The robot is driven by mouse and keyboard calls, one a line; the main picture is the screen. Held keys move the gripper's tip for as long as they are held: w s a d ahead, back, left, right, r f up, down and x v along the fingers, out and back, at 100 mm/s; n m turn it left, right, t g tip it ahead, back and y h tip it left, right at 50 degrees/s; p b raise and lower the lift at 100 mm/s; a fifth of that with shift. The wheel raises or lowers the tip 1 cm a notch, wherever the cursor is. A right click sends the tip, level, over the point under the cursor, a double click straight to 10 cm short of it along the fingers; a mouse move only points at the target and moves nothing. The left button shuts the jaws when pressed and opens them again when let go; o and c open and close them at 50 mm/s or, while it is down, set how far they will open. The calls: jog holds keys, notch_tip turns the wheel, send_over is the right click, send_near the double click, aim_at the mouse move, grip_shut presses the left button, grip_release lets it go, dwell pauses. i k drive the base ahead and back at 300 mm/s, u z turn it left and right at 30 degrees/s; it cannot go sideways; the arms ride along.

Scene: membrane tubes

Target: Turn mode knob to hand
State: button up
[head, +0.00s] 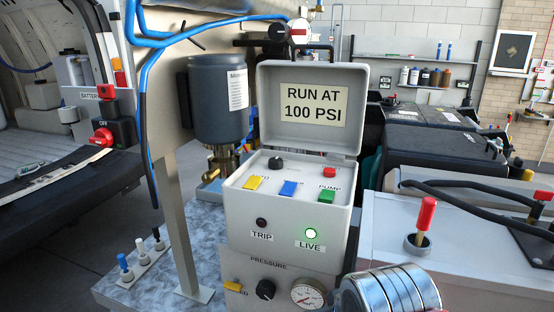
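A pale grey control box (290,218) stands in the centre with its lid (311,67) open and upright. A black knob (275,163) sits at the back left of its sloped panel. A second black knob (265,290) is on the pressure panel below, between a yellow switch (232,286) and a round gauge (308,294). I cannot read a mode or hand label at either knob, nor tell which way either points. My gripper is not in view.
The sloped panel also has yellow (254,183), blue (288,188), green (327,196) and red (330,173) buttons. A shiny banded metal cylinder (390,291) fills the lower right foreground, close to the gauge.

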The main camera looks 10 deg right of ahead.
aim_at(275, 163)
jog(key=u, duration=1.75)
jog(key=k, duration=0.9)
jog(key=z, duration=0.35)
jog(key=i, duration=0.5)
jog(key=z, duration=0.05)
